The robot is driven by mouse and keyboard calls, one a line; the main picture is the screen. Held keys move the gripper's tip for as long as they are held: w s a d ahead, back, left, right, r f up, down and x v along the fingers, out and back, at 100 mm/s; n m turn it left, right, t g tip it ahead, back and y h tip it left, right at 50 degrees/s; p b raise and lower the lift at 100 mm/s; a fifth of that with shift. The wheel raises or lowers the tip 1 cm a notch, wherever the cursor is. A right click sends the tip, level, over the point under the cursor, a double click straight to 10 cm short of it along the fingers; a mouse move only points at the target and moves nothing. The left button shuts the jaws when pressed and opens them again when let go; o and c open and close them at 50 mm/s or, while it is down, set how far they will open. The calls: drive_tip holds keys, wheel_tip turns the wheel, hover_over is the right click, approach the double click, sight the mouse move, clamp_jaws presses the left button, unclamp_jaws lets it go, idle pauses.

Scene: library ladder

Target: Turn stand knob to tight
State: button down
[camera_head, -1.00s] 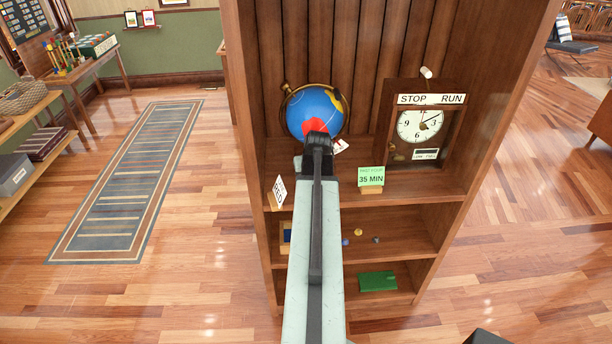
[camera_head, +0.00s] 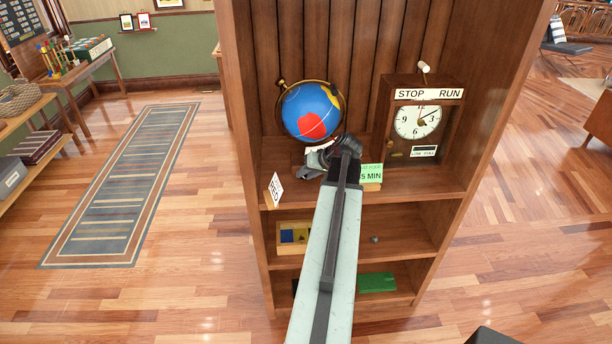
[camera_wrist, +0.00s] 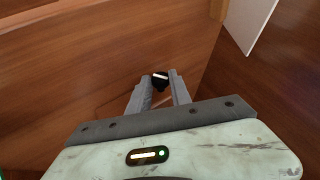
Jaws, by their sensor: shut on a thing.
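The stand knob (camera_wrist: 160,79) is small and dark with a pale line on its face, in the wrist view. The line lies close to level there. My gripper (camera_wrist: 160,84) is shut on the knob, a finger on each side. In the head view my gripper (camera_head: 314,162) is low in front of the globe (camera_head: 312,110), left of my arm's end. The globe is blue with red and yellow patches. The knob and most of the globe's stand are hidden in the head view.
A clock (camera_head: 418,120) marked STOP and RUN stands right of the globe. A green 35 MIN card (camera_head: 371,172), partly covered by my arm, and a white RED card (camera_head: 275,190) stand near the shelf's front edge. Side walls of the bookcase (camera_head: 490,110) bound the shelf.

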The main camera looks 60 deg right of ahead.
drive_tip(key=c, duration=1.5)
unclamp_jaws()
drive_tip(key=p+v, duration=0.6)
drive_tip(key=v, duration=0.1)
drive_tip(key=shift+s+r, duration=0.3)
